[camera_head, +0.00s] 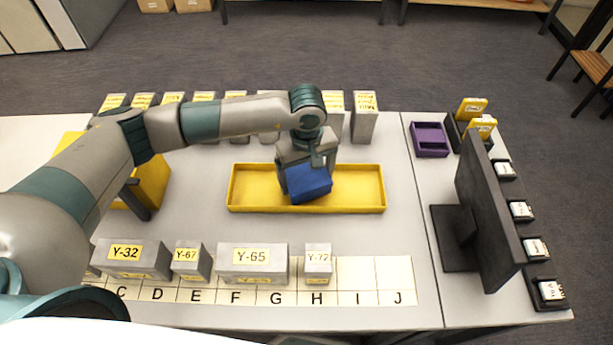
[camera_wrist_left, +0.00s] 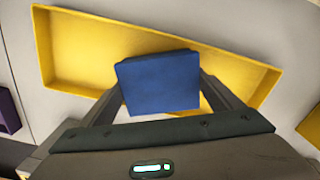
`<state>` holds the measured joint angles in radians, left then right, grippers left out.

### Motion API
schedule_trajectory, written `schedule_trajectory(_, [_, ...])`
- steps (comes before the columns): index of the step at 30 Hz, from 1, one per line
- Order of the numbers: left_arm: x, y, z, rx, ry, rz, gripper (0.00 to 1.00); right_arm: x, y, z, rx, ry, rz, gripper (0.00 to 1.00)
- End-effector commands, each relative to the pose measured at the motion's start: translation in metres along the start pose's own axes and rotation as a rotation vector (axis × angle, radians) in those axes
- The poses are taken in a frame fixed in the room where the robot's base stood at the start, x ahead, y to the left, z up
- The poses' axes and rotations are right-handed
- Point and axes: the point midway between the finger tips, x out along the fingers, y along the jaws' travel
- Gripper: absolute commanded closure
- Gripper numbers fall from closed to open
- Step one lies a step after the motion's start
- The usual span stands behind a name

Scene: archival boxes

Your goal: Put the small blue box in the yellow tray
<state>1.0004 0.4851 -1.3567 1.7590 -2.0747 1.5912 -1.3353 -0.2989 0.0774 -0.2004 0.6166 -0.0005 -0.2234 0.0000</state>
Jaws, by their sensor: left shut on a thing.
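The small blue box (camera_head: 309,184) is held by my left gripper (camera_head: 306,172), over the middle of the yellow tray (camera_head: 361,208) in the head view. In the left wrist view the blue box (camera_wrist_left: 159,83) sits between the two fingers of my left gripper (camera_wrist_left: 160,95), which is shut on it. The yellow tray (camera_wrist_left: 75,50) lies beyond the box there, and its visible floor is bare. I cannot tell whether the box's underside touches the tray floor. My right gripper is not in view.
Labelled grey boxes (camera_head: 252,263) stand along a lettered strip (camera_head: 360,290) in front of the tray. More grey boxes (camera_head: 364,118) line the back. A yellow container (camera_head: 152,182) is at left. A purple tray (camera_head: 430,139) and a dark monitor (camera_head: 487,210) stand at right.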

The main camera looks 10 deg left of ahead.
Motion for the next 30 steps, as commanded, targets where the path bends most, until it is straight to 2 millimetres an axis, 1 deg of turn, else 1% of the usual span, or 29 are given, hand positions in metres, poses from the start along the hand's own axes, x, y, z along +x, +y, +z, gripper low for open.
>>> schedule_trajectory(1, [0.003,-0.001,0.001,-0.001,-0.002,-0.002,0.43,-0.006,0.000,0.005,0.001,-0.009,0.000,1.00])
schedule_trajectory(4, [0.010,0.000,0.000,0.000,0.000,0.000,0.43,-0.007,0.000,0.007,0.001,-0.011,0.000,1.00])
schedule_trajectory(12, [0.011,0.000,0.000,0.001,0.001,0.000,0.43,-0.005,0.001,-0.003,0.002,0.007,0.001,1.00])
schedule_trajectory(17, [0.014,0.000,0.000,0.001,0.001,0.000,0.43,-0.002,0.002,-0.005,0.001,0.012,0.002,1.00])
schedule_trajectory(18, [0.014,0.000,0.000,0.001,0.000,0.000,0.10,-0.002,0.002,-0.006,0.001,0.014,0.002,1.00])
schedule_trajectory(19, [0.013,0.000,0.000,0.000,0.000,0.000,0.03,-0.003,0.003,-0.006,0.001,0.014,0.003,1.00])
schedule_trajectory(20, [0.013,0.000,0.000,0.000,0.000,-0.001,0.00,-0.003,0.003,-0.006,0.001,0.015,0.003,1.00])
schedule_trajectory(30, [0.011,0.000,0.000,0.000,0.000,-0.001,0.00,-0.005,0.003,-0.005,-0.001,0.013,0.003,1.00])
